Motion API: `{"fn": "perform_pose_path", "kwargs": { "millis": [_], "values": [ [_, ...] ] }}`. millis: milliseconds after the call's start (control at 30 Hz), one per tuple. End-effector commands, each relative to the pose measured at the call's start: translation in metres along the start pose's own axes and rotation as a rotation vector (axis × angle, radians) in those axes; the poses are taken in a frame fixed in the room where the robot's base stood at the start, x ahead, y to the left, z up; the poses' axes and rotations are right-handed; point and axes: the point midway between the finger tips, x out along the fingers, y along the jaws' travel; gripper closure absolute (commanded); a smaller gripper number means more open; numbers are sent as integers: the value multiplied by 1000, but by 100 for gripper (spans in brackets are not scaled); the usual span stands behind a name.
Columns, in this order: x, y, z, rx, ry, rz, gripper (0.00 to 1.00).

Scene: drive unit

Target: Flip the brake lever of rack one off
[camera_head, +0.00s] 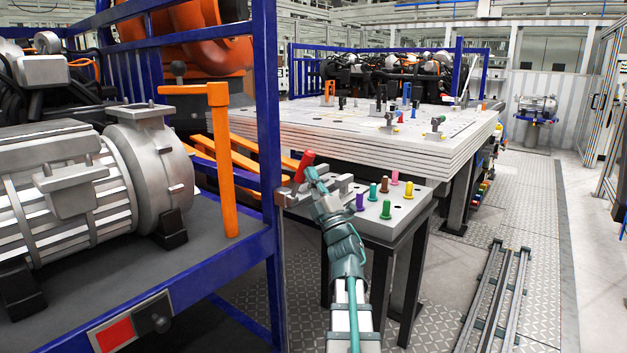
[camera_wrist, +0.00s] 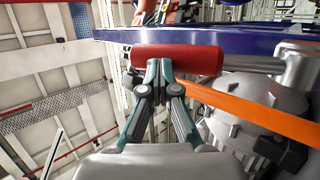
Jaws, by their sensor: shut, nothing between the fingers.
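A red cylindrical handle (camera_head: 305,165), which looks like the brake lever's grip, sticks up at a tilt beside the blue post of the near rack (camera_head: 271,110). In the wrist view the red handle (camera_wrist: 190,60) lies across the picture at my fingertips. My gripper (camera_head: 313,175) is just right of the handle in the head view. Its fingers are together and empty, and they also show in the wrist view (camera_wrist: 159,68). The fingertips overlap the handle's lower edge there; I cannot tell whether they touch it. The lever's lower part is mostly hidden.
A grey motor (camera_head: 95,185) and an upright orange T-shaped bar (camera_head: 222,160) stand on the rack's shelf. A small table with coloured pegs (camera_head: 386,209) is close to the right of my arm. Floor rails (camera_head: 497,295) lie further right, with open floor beyond.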

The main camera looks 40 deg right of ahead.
Motion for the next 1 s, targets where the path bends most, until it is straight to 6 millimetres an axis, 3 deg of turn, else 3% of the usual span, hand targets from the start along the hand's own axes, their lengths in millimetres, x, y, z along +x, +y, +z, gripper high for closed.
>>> {"fn": "perform_pose_path", "kwargs": {
  "millis": [433,633,767,1000],
  "values": [
    [8,2,-1,2,7,6,100],
    [3,4,-2,3,9,6,100],
    [-13,6,-3,4,9,4,100],
    [-60,20,-6,8,6,0,100]
  ]
}}
